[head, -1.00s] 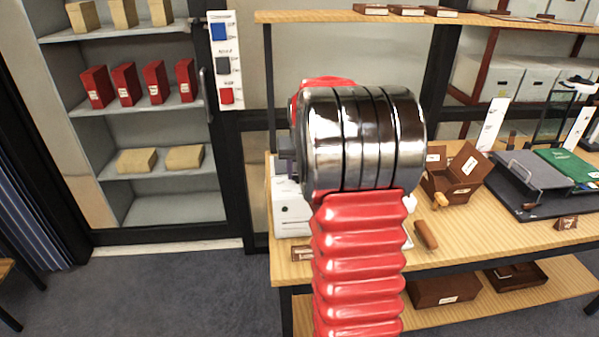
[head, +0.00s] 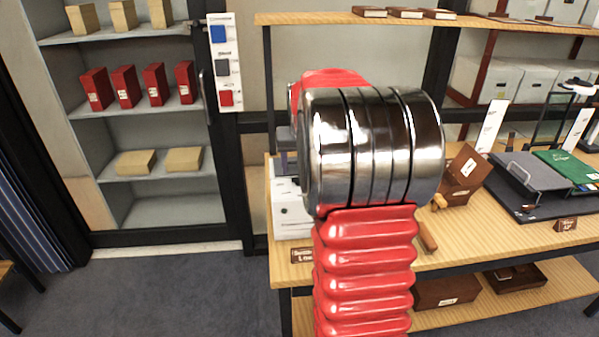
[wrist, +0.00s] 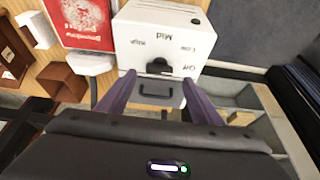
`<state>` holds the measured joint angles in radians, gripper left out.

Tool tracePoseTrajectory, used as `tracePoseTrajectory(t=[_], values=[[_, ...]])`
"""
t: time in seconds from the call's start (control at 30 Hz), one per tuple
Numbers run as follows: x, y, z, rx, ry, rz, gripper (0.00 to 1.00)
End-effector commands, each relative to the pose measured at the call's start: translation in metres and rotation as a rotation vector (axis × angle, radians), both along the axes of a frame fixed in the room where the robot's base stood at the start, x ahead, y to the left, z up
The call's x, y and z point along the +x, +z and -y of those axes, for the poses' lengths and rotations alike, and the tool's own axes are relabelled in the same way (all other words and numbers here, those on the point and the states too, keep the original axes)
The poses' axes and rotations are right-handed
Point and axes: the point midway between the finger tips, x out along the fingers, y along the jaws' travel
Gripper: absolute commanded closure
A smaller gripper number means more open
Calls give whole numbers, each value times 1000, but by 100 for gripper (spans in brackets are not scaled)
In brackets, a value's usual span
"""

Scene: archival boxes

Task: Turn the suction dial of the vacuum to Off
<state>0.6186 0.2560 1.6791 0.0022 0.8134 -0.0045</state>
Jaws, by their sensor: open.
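The vacuum is a white box (wrist: 196,22) with a dark suction dial (wrist: 158,67) on its face. It also shows in the head view (head: 290,212), partly hidden behind my arm. In the wrist view the face appears upside down, with the words High, Mid, Low and Off around the dial. I cannot tell which word the dial points to. My gripper (wrist: 158,80) is open, its two purple fingers on either side of the dial in the picture. I see no contact with the dial.
The vacuum stands at the left end of a wooden table (head: 480,240). A red printed panel (wrist: 83,22) is beside it in the wrist view. A brown box (head: 464,170) and a dark tray (head: 530,208) lie farther right. Shelves with red boxes (head: 155,83) stand at left.

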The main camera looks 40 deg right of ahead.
Motion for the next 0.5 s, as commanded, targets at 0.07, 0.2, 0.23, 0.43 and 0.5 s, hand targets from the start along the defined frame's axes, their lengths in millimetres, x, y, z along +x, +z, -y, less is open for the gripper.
tracePoseTrajectory(t=[0.07,0.2,0.23,0.43,0.5], values=[[-4,15,-3,-2,0,2,41],[-12,37,-9,-2,0,2,41],[-13,42,-10,-1,0,2,41],[-23,71,-17,-1,0,1,41],[-25,79,-19,-1,0,1,41]])
